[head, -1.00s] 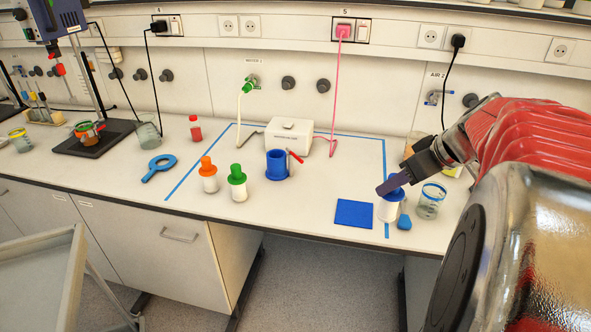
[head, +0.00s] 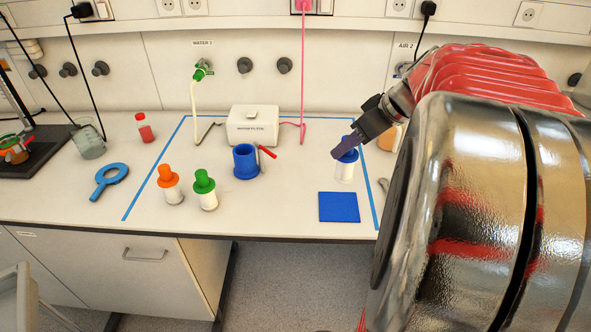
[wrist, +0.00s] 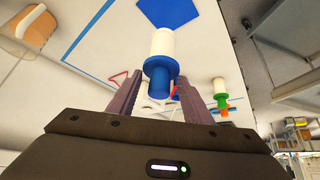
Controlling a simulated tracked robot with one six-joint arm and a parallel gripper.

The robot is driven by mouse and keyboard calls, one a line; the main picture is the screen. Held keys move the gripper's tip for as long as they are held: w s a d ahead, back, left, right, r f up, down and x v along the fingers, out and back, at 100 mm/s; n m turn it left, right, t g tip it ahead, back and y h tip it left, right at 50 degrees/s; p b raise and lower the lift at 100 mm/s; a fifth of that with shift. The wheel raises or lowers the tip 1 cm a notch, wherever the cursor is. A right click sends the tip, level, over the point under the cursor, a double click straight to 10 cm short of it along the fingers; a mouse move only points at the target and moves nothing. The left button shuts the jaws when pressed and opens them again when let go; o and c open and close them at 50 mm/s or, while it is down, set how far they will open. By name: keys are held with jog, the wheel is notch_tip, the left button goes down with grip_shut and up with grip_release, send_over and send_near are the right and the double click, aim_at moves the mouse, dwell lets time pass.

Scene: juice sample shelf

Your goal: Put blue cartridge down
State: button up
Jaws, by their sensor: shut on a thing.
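The blue cartridge has a blue cap (head: 347,155) and a clear-white body (head: 344,173). My gripper (head: 342,151) is shut on its cap, and the cartridge hangs upright below. In the head view it appears just behind the blue square mat (head: 339,207); I cannot tell its exact height above the bench. In the wrist view the blue cap (wrist: 158,78) sits between my two fingers (wrist: 160,95), with the white body (wrist: 163,43) beyond. The blue mat (wrist: 168,12) shows past the body's end.
An orange-capped cartridge (head: 171,187) and a green-capped one (head: 206,193) stand left of the blue holder (head: 245,163). A white box (head: 252,126) stands behind it. Blue tape (head: 153,172) outlines this area. The bench between the holder and mat is clear. My arm hides the right side.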

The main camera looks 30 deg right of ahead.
aim_at(345, 176)
jog(key=shift+f, duration=0.1)
jog(key=shift+a+f, duration=0.1)
jog(key=shift+f, duration=2.95)
jog(key=shift+f, duration=1.85)
jog(key=o, duration=1.3)
jog(key=shift+f, duration=0.1)
jog(key=shift+c, duration=0.2)
